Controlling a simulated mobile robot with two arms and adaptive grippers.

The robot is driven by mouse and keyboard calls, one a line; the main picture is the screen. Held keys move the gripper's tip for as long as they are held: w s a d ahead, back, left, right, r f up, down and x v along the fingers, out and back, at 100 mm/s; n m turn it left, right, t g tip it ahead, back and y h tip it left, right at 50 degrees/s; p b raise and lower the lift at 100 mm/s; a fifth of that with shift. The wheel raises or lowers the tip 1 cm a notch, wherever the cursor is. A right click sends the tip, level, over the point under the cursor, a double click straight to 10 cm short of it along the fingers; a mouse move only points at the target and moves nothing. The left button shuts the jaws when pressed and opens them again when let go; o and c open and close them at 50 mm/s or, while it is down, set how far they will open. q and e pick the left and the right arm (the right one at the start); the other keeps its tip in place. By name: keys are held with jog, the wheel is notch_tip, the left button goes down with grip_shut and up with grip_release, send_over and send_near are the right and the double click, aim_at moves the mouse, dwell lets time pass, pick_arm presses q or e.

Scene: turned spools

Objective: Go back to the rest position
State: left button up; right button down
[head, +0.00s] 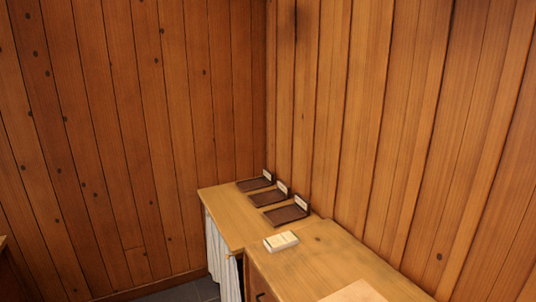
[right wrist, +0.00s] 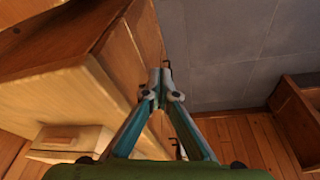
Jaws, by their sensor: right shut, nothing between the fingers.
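My right gripper (right wrist: 161,80) shows in the right wrist view with its fingertips together and nothing between them. It hangs in free space beside a wooden cabinet, with the grey floor (right wrist: 220,45) below. No gripper shows in the head view, and my left gripper is in neither view. No spools can be made out in either view.
In the head view a wooden counter (head: 225,215) runs along the right wall. Dark trays (head: 287,214) with small white labels stand on it, with a pale box (head: 281,241) nearer. A white curtain (head: 220,258) hangs below. Wood-panelled walls close the corner.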

jog(key=s+f+g+b, duration=0.1)
jog(key=s+f, duration=0.2)
jog(key=f, duration=1)
jog(key=s+f+b, duration=0.1)
jog(key=s+f, duration=0.1)
jog(key=f, duration=1)
jog(key=s+d+f+g+b, duration=0.1)
jog(key=s+d+f, duration=0.2)
jog(key=s+f, duration=1.1)
jog(key=shift+s+d+f, duration=0.15)
jog(key=shift+s, duration=0.45)
